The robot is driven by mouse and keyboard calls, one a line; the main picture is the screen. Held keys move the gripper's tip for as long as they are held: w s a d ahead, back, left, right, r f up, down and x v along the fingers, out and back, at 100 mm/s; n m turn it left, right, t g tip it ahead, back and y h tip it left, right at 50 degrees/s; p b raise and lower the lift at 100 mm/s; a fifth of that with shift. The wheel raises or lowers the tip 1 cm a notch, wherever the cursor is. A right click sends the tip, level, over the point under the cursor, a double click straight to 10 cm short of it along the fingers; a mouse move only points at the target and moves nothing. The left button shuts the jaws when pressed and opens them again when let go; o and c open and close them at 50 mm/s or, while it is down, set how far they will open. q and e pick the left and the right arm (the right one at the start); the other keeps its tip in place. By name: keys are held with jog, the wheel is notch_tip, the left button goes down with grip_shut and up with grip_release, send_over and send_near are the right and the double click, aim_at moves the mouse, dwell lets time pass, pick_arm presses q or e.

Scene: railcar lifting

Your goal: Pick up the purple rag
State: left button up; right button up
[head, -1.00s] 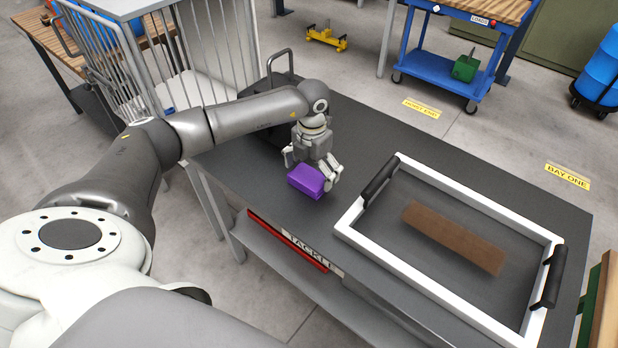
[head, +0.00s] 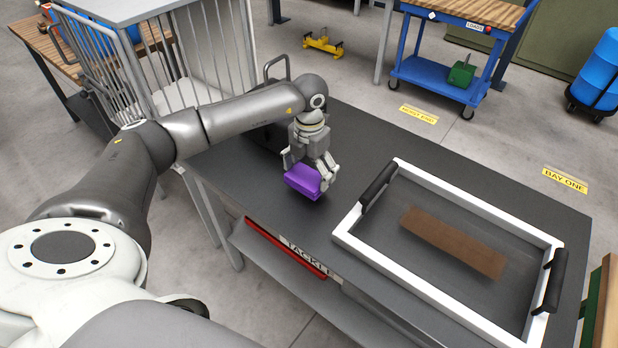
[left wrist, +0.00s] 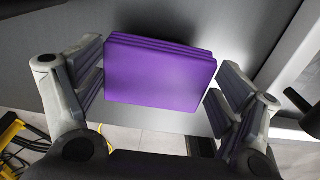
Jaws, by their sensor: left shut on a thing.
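The purple rag (head: 304,182) is a folded block near the front edge of the dark table, left of the white-framed tray. My left gripper (head: 309,177) reaches down from above and is shut on it, with a finger on each side. In the left wrist view the rag (left wrist: 158,78) sits between the two fingers, its folded layers showing along the top edge. It looks slightly tilted and at or just above the tabletop; the exact gap is hard to tell. My right gripper is not in view.
The white-framed tray (head: 378,252) with black handles holds a brown plank (head: 453,242), close right of the rag. A barred cage trolley (head: 205,60) stands behind my left arm. The table (head: 375,130) is clear behind the rag and tray.

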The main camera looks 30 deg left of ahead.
pick_arm(q)
jog(key=s+d+r+b, duration=0.2)
jog(key=s+d+r, duration=0.5)
jog(key=d+r, duration=0.3)
jog(key=shift+d+r+b, duration=0.3)
jog(key=shift+d+r, duration=0.05)
jog(key=shift+d, duration=0.7)
